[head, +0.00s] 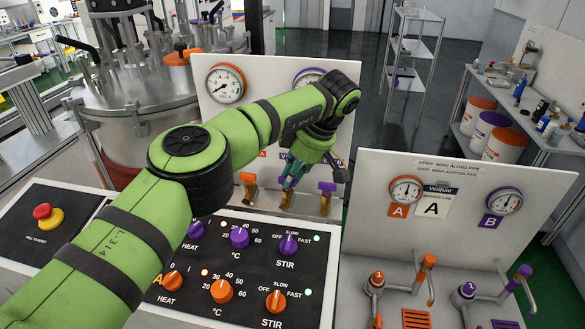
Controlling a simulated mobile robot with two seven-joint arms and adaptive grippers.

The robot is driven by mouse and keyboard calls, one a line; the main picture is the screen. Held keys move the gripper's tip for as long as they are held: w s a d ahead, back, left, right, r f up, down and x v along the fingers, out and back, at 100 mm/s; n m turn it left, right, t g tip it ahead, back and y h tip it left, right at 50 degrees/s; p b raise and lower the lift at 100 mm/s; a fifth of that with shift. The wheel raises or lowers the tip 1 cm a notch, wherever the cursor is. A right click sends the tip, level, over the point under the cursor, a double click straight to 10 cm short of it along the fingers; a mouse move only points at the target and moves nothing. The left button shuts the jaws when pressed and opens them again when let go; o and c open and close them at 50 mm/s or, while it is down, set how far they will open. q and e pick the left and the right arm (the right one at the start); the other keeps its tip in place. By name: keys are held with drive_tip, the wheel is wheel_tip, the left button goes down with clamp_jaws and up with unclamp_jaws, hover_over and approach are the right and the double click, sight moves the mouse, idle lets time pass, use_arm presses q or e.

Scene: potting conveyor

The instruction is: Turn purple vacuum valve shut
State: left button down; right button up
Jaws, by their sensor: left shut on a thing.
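A white panel stands behind my left arm, with an orange-rimmed gauge (225,84) and a purple-rimmed gauge (309,77), the latter partly hidden by the arm. A row of brass valves stands below. The left one has an orange wing (248,178); the right one has a purple wing (327,187), which lies roughly level. My left gripper (291,176) points down at the middle valve (287,199) and is shut on its wing. The fingers hide that wing, so its colour and angle are unclear. My right gripper is out of view.
A black control board (190,270) with purple and orange knobs lies in front of the valves, under my left arm. A metal vessel (145,115) stands at the left. A second white panel (450,240) with gauges A and B stands at the right.

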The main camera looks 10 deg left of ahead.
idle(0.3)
use_arm(q)
drive_tip(key=c, duration=1.2)
unclamp_jaws()
drive_tip(key=shift+a, duration=0.1)
